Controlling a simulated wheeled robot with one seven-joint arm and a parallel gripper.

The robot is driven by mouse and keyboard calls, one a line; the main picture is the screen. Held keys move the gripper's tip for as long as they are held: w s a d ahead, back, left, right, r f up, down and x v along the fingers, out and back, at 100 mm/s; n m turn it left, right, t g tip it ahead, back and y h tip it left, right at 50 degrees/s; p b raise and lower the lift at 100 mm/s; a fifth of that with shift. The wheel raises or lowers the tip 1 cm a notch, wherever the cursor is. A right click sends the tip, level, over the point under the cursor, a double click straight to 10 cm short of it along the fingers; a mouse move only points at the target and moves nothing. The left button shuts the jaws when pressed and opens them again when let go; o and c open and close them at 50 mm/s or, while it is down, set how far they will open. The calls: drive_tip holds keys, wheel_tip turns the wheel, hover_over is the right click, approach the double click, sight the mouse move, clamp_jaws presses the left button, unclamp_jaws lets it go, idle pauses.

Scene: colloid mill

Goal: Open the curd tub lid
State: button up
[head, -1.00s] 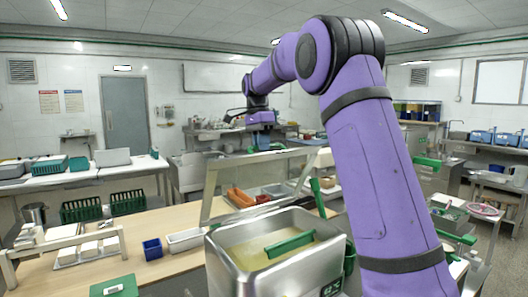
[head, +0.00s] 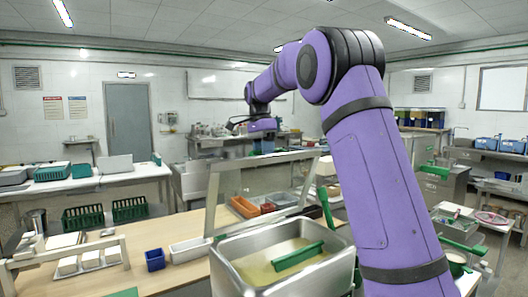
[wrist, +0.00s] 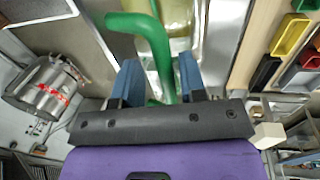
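A steel tub (head: 225,276) with yellowish contents stands in the front middle of the head view; I take it for the curd tub. A green bar handle (head: 298,258) lies across its top, and whether a clear lid bears it I cannot tell. A framed see-through panel (head: 212,190) stands tilted behind the tub. My gripper (head: 262,142) is small and far out in the head view, its fingers unclear. In the wrist view its blue fingers (wrist: 157,82) are apart. A bent green bar (wrist: 150,32) shows between them; contact cannot be told.
The wooden table (head: 190,275) holds a blue bin (head: 154,260) and a white tray (head: 189,248). An orange bin (head: 243,207) sits behind the panel. In the wrist view, a steel machine (wrist: 45,90) is at left and a yellow bin (wrist: 290,35) at right.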

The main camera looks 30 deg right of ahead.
drive_tip(key=shift+r, duration=0.15)
wheel_tip(320, 180, up, 10)
drive_tip(key=w, duration=0.2)
drive_tip(key=shift+r, duration=0.2)
idle(0.4)
drive_tip(key=d+f+t, duration=0.3)
drive_tip(key=f, duration=0.6)
drive_tip(key=shift+w+d, duration=0.2)
drive_tip(key=shift+d, duration=0.05)
idle(0.5)
clamp_jaws()
